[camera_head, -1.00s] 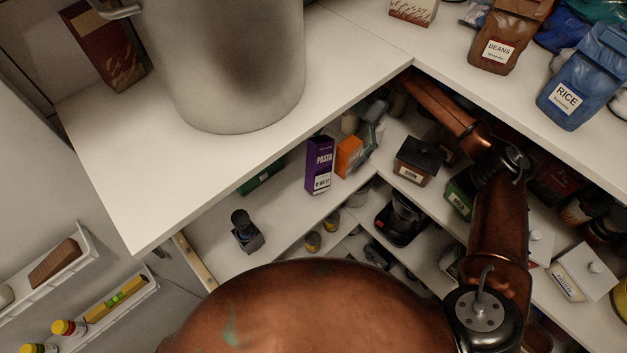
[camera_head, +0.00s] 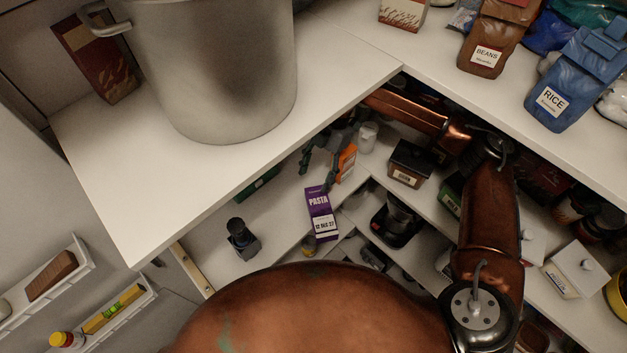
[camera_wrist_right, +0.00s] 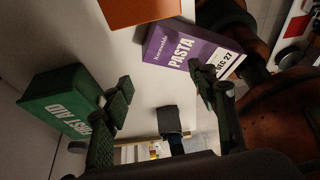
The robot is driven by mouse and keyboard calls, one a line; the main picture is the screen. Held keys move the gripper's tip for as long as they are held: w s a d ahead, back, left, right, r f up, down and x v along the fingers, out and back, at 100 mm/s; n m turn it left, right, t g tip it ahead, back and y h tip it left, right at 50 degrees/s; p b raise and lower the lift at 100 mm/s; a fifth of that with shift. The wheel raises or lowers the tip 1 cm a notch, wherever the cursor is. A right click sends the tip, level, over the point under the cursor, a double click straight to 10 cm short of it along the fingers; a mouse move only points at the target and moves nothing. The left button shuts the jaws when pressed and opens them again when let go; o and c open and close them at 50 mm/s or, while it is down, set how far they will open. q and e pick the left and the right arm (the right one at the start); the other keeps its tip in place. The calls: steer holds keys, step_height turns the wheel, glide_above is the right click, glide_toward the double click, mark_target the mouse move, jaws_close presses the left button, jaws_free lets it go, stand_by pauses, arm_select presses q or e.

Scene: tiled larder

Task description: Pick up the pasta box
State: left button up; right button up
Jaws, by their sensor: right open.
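The purple pasta box (camera_head: 320,215) stands near the front edge of the shelf below the counter and looks slightly tilted. In the right wrist view the pasta box (camera_wrist_right: 182,47) is at upper centre-right, its label facing the camera. My right gripper (camera_head: 318,168) is open, just behind the box in the head view and partly under the counter. In the right wrist view the right gripper (camera_wrist_right: 161,82) has nothing between its fingers. One fingertip overlaps the box's lower edge; I cannot tell whether it touches. My left gripper is not in view.
An orange box (camera_head: 347,160) is close beside the right gripper. A green first aid box (camera_wrist_right: 60,103) lies to the left in the wrist view. A dark bottle (camera_head: 241,239) stands left of the pasta box. The counter (camera_head: 110,170) overhangs the shelf.

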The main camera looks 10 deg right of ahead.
mark_target(307, 197)
steer(key=shift+s+a, duration=0.35)
steer(key=shift+a, duration=0.05)
steer(key=shift+a+f, duration=0.1)
steer(key=shift+f, duration=0.15)
steer(key=shift+p+x, duration=0.6)
steer(key=shift+x, duration=1.7)
steer(key=shift+o, duration=0.2)
steer(key=shift+s, duration=0.1)
steer(key=shift+s+f, duration=0.1)
steer(key=c, duration=1.4)
jaws_close()
